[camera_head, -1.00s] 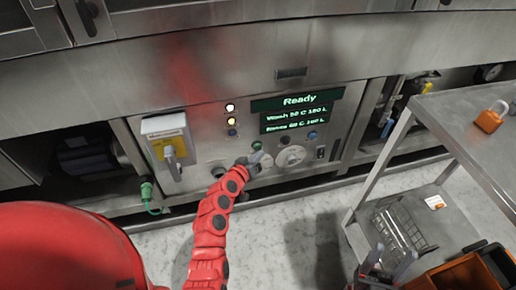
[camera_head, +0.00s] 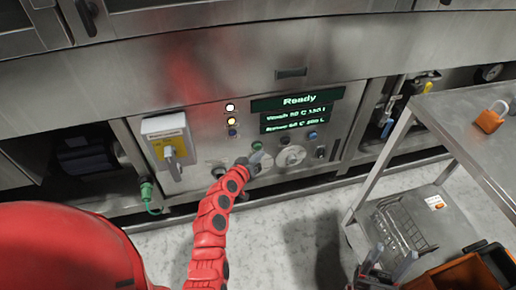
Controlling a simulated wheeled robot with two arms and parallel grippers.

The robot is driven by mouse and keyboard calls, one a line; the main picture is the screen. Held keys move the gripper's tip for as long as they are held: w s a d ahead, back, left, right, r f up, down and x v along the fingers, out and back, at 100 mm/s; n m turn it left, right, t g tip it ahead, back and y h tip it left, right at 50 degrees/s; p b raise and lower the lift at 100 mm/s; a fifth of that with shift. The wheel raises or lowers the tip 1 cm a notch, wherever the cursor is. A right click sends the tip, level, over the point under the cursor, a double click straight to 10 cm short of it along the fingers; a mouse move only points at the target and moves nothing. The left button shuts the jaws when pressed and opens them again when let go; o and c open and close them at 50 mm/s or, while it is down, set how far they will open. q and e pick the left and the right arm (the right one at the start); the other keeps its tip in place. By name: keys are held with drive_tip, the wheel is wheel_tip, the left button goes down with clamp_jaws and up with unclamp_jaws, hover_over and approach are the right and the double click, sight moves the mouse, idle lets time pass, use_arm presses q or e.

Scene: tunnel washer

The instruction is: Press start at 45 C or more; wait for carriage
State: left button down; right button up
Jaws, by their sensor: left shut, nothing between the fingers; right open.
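The control panel (camera_head: 208,150) is on the steel machine front. My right gripper (camera_head: 390,262) is open and empty at the lower right, by the cart. No carriage can be made out.
Round dials (camera_head: 291,156) sit low on the panel. A switch box (camera_head: 167,145) is at left.

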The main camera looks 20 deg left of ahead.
use_arm(q)
drive_tip(key=shift+w+a+b, duration=0.25)
drive_tip(key=shift+w+b, duration=0.05)
drive_tip(key=shift+w, duration=0.05)
drive_tip(key=shift+w+a+b, duration=0.3)
drive_tip(key=shift+w+b, duration=0.05)
drive_tip(key=shift+w, duration=0.05)
idle(0.8)
drive_tip(key=shift+s+d, duration=0.55)
drive_tip(key=shift+s, duration=0.2)
drive_tip(key=shift+s, duration=0.1)
drive_tip(key=s+d, duration=0.1)
drive_tip(key=s, duration=0.1)
drive_tip(key=s+d+p, duration=0.1)
drive_tip(key=s, duration=0.1)
drive_tip(key=shift+d+p, duration=0.3)
drive_tip(key=shift+d, duration=0.1)
